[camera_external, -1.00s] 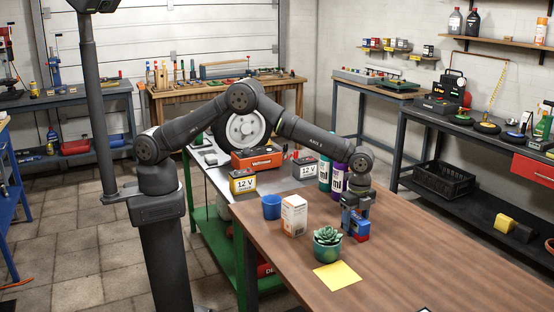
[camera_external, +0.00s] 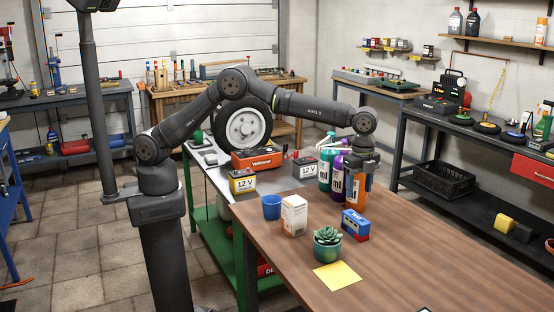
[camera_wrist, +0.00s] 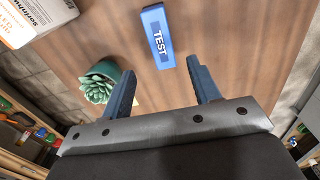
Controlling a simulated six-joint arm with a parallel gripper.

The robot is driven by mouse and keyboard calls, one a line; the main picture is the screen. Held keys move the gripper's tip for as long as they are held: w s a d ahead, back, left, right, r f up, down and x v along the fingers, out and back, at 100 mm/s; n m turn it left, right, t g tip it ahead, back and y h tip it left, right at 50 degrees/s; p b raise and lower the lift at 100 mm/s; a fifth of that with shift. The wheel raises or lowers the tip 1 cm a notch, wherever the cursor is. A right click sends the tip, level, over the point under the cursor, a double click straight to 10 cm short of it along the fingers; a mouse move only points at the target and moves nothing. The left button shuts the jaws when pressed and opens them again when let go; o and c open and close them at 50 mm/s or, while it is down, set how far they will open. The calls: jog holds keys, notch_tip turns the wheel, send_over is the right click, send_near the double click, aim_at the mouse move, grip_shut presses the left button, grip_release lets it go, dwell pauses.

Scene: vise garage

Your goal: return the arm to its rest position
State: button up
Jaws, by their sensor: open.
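My gripper (camera_wrist: 163,82) is open, with nothing between its fingers, in the wrist view. In the wrist view the blue box (camera_wrist: 157,36) shows the word TEST and lies beyond the fingertips.
A potted succulent (camera_external: 327,244), a white box (camera_external: 294,215), a blue cup (camera_external: 271,206) and a yellow note (camera_external: 337,276) are on the table. Teal (camera_external: 326,165) and purple (camera_external: 338,177) bottles stand close to my gripper. The table's right side is clear.

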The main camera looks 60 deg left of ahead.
aim_at(356, 216)
dwell(0.3)
notch_tip(356, 216, down, 12)
jog(key=shift+r, duration=0.1)
notch_tip(356, 216, up, 3)
jog(key=shift+r, duration=0.75)
jog(key=shift+f, duration=0.1)
notch_tip(356, 216, down, 4)
jog(key=shift+f, duration=0.25)
notch_tip(356, 216, up, 28)
jog(key=r, duration=0.1)
jog(key=w+a+r+n, duration=0.1)
jog(key=w+a+n, duration=0.2)
jog(key=a, duration=1.1)
jog(key=w+a+r+n, duration=0.2)
jog(key=w+a+n, duration=0.1)
jog(key=a, duration=1.1)
jog(key=shift+w+a+n, duration=0.3)
jog(key=shift+w+a, duration=0.1)
